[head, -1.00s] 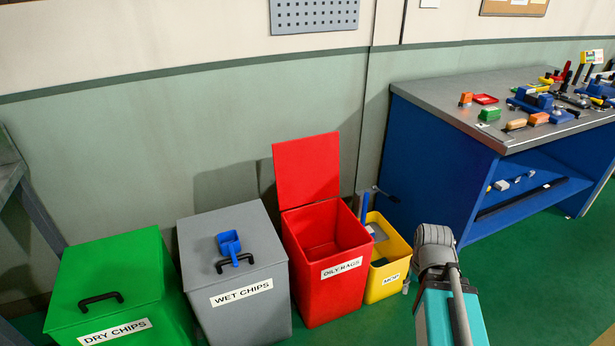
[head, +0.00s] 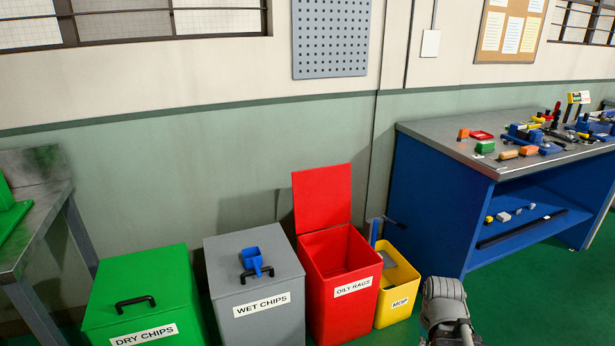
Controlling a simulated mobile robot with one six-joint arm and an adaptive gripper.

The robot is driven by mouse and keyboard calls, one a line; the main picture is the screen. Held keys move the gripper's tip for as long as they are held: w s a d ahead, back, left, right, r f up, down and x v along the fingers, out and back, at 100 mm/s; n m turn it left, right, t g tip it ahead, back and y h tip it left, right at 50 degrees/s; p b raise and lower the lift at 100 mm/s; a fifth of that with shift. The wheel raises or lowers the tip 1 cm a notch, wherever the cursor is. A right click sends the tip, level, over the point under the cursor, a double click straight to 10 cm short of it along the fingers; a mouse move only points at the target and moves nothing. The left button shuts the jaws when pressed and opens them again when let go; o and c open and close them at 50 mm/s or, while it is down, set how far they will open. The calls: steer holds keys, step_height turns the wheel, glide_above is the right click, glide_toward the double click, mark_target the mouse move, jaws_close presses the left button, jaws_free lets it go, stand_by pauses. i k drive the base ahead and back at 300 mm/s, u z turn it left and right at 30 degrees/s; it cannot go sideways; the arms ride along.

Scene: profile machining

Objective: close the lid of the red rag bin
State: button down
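The red rag bin (head: 328,318), labelled OILY RAGS, stands in the row of bins against the wall in the head view. Its red lid (head: 322,197) is open and stands upright at the bin's back edge, near the wall. The inside of the bin shows and looks empty as far as I can see. Part of my arm shows at the bottom, right of the bins. My gripper is not in view, so I cannot see its fingers.
A grey WET CHIPS bin (head: 224,318) with a blue scoop (head: 251,261) on its lid stands left, then a green DRY CHIPS bin (head: 105,305). A yellow MOP bucket (head: 398,311) stands close right. A blue workbench (head: 430,205) is farther right, with green floor before it.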

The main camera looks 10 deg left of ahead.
mark_target(322, 195)
steer(key=k, duration=0.75)
steer(key=u, duration=0.55)
steer(key=i, duration=2.2)
steer(key=z, duration=0.6)
